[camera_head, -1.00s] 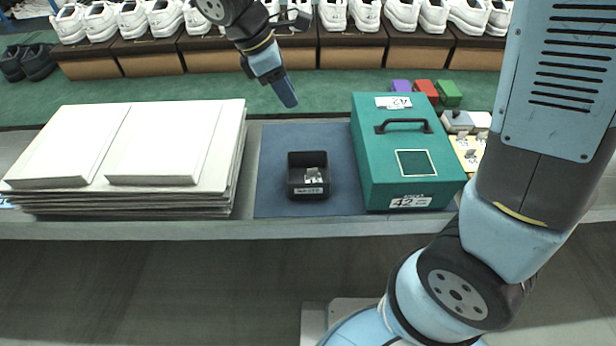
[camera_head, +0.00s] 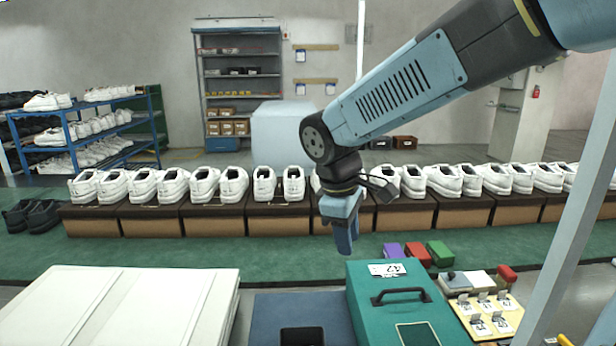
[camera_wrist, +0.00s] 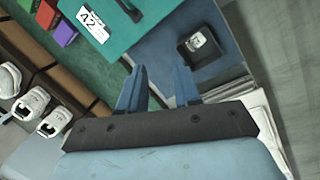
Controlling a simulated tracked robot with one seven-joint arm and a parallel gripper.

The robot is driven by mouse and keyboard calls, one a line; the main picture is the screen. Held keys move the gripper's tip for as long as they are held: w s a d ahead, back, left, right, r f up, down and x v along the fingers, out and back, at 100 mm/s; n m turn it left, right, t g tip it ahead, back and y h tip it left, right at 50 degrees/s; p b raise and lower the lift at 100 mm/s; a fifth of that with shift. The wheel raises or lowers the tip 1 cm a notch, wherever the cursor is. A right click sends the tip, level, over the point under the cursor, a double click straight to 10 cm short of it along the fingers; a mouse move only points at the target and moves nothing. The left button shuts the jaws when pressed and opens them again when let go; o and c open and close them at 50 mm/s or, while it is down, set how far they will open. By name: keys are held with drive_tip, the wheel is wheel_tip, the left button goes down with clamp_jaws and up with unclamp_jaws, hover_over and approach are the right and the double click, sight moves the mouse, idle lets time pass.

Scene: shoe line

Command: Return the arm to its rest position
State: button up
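My gripper (camera_head: 344,238) hangs from my bent arm above the green conveyor, in front of the row of white shoes. In the wrist view its two blue fingers (camera_wrist: 158,88) stand apart with nothing between them, so it is open and empty. In the head view, only the tray's top part (camera_head: 302,336) shows at the bottom edge.
White stacked panels (camera_head: 120,305) lie at the front left. Purple, red and green blocks (camera_head: 417,252) sit behind the teal box. A tag board (camera_head: 490,316) lies to its right. White shoes (camera_head: 205,183) on brown boxes line the back. Air around my gripper looks clear.

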drive_tip(key=s+d+r+m+t+y, duration=0.1)
drive_tip(key=s+d+r+m+t, duration=0.1)
drive_tip(key=s+d+m, duration=0.3)
drive_tip(key=s+d+r+m+t+y, duration=0.1)
drive_tip(key=s+d+r+m+t, duration=0.1)
drive_tip(key=s+d+r+m, duration=0.2)
drive_tip(key=s+d+m, duration=0.1)
drive_tip(key=d+m, duration=0.2)
drive_tip(key=d, duration=0.4)
drive_tip(key=shift+m, duration=0.4)
